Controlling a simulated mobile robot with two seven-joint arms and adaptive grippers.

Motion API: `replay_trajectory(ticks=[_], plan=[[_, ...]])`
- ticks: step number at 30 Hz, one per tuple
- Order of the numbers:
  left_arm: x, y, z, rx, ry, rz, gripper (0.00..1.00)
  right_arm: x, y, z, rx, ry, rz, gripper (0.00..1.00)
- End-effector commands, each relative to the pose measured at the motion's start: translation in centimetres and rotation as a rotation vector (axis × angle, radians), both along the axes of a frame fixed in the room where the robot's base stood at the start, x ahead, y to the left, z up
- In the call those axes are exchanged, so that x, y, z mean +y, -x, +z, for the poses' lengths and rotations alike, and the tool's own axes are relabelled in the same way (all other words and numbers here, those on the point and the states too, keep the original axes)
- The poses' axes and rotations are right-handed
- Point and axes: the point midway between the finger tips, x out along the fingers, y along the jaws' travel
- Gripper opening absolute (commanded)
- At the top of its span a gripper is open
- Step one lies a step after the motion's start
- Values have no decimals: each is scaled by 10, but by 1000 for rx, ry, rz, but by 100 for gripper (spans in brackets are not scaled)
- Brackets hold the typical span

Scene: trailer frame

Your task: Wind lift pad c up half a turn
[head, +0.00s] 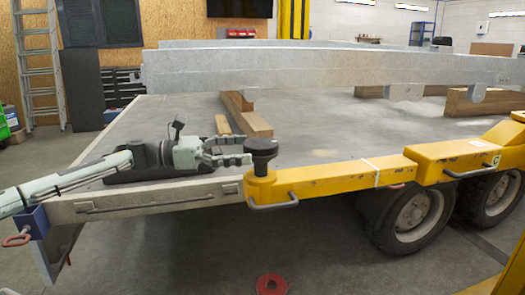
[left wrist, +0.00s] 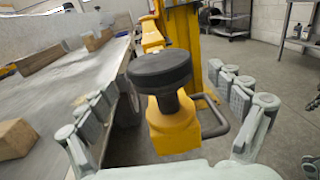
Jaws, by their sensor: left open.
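A round black lift pad (head: 262,148) sits on a short post at the left end of a yellow lift arm (head: 335,180). I can read no letter on it. In the left wrist view the pad (left wrist: 160,68) is centred between my fingers, above the yellow arm end (left wrist: 174,128). My left gripper (head: 247,150) is open and empty at the pad's left side; its fingers (left wrist: 169,76) are spread to either side. I cannot tell whether they touch the pad.
A grey trailer bed (head: 190,120) lies behind the pad, with wooden blocks (head: 245,113) under long metal beams (head: 300,70). A dark handle (head: 275,204) sticks out from the yellow arm. A red disc (head: 271,284) lies on the floor.

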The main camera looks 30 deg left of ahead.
Motion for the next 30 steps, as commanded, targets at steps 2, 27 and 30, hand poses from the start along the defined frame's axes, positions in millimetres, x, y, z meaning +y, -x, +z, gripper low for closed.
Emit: replay_trajectory(ticks=[2,27,30], plan=[[-6,-6,2,-5,1,0,93,-2,1,-1,5,5,-1,0],[-33,-30,0,2,2,2,93,-4,0,-11,9,3,-1,0],[-33,-30,0,1,1,2,80,-4,0,-10,8,3,-1,0]])
